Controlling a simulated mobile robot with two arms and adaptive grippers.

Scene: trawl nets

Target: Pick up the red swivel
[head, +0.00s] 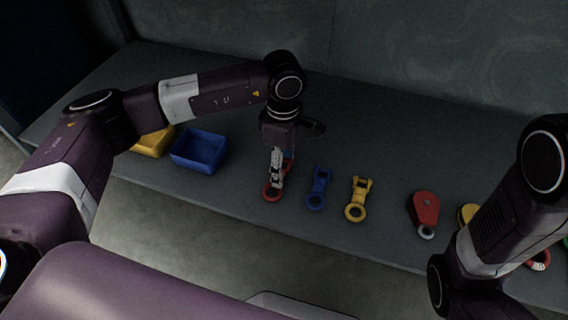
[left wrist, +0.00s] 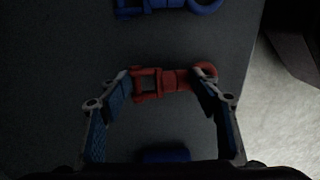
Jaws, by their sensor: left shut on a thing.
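The red swivel (head: 272,193) lies on the dark grey bench near its front edge, with a ring at its front end. My left gripper (head: 275,182) points down over it and hides its middle part. In the left wrist view the red swivel (left wrist: 168,82) lies across between the two fingertips of my left gripper (left wrist: 165,92), which is shut on it. The swivel's fork end is at the left finger and its ring is by the right finger. I cannot tell whether it is clear of the bench. My right gripper is not in view.
A blue swivel (head: 319,188) and a yellow swivel (head: 358,198) lie to the right. A red pulley block (head: 424,211) is farther right, near my right arm. A blue bin (head: 199,152) and a yellow bin (head: 154,143) stand left. A blue piece (left wrist: 166,156) shows near the gripper.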

